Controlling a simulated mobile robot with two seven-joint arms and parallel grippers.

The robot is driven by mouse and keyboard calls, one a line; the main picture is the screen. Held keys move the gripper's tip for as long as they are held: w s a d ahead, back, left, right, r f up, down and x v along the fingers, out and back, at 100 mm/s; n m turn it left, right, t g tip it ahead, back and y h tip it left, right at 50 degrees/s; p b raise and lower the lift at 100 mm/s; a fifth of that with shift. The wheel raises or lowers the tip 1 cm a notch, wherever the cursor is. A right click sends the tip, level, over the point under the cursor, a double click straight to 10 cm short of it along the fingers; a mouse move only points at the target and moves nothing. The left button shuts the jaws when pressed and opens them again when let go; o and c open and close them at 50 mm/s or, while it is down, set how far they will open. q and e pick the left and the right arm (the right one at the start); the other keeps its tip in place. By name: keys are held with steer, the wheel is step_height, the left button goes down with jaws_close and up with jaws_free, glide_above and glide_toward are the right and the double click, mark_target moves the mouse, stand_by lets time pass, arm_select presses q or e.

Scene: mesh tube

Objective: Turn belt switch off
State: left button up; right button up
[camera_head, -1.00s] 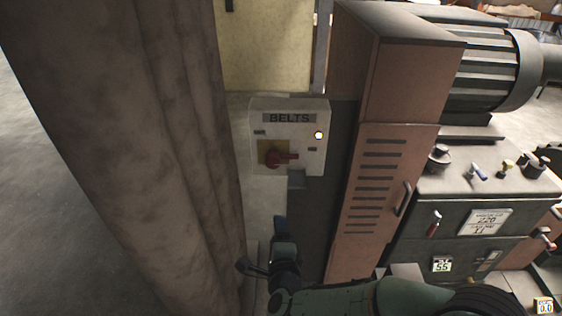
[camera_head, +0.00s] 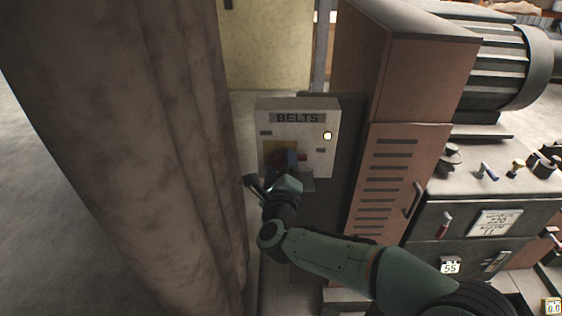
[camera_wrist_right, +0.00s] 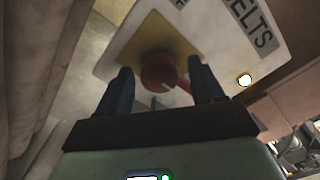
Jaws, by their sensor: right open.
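The belt switch box (camera_head: 318,150) is a pale panel labelled BELTS with a lit round lamp (camera_head: 327,135). Its red rotary switch (camera_wrist_right: 160,72) sits on a yellow plate (camera_wrist_right: 135,38), seen in the right wrist view. The switch handle points towards the lamp side. My right gripper (camera_wrist_right: 163,80) is open, its two dark fingers on either side of the red switch; contact cannot be told. In the head view my right gripper (camera_head: 285,160) covers most of the switch. My left gripper is not in view.
A thick brown column (camera_head: 130,150) stands close on the left of my right gripper. A brown cabinet (camera_head: 400,170) with slots and a handle stands to the right. A grey machine (camera_head: 480,215) with several knobs is further right.

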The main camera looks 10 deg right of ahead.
steer(key=shift+w+d, duration=0.15)
steer(key=shift+w, duration=0.55)
steer(key=c, duration=1.1)
